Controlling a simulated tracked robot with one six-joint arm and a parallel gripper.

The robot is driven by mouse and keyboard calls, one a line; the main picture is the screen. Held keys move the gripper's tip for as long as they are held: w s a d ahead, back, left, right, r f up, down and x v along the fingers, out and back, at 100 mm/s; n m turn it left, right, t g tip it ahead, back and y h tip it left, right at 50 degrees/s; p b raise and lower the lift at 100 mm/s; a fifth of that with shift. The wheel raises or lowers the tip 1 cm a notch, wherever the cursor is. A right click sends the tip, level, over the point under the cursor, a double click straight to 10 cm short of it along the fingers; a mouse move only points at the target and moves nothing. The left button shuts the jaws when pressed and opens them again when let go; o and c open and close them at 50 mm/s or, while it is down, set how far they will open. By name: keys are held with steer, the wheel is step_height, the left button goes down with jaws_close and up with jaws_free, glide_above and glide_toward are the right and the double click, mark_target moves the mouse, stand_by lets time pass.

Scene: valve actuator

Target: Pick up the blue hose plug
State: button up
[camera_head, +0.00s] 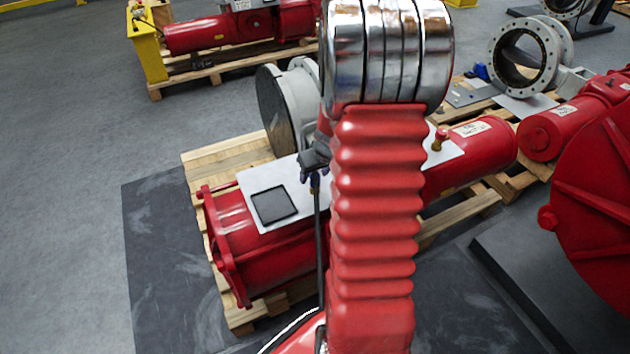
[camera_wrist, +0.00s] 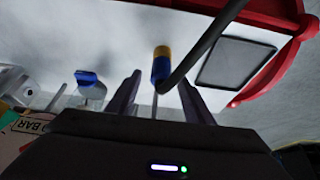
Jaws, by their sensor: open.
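My gripper (camera_wrist: 159,79) is open, with its two dark fingers apart in the wrist view. A blue and yellow cylindrical piece (camera_wrist: 161,66) shows between and beyond the fingertips, beside a dark rod or hose (camera_wrist: 205,42). Another blue piece (camera_wrist: 88,78) sits on a pale fitting to the left of the fingers. I cannot tell for certain which blue piece is the hose plug. In the head view my gripper (camera_head: 315,170) is partly hidden by my arm, above the white plate; the dark rod (camera_head: 320,250) hangs below it.
A red actuator (camera_head: 265,255) lies on a wooden pallet (camera_head: 215,155), with a white plate (camera_head: 250,182) and a black pad (camera_head: 274,205) on top. A grey flange (camera_head: 275,105) stands behind. A large red housing (camera_head: 600,200) is at right. A blue item (camera_head: 480,72) lies far back. Grey floor is free at left.

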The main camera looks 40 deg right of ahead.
stand_by(0.5)
jaws_close()
stand_by(0.4)
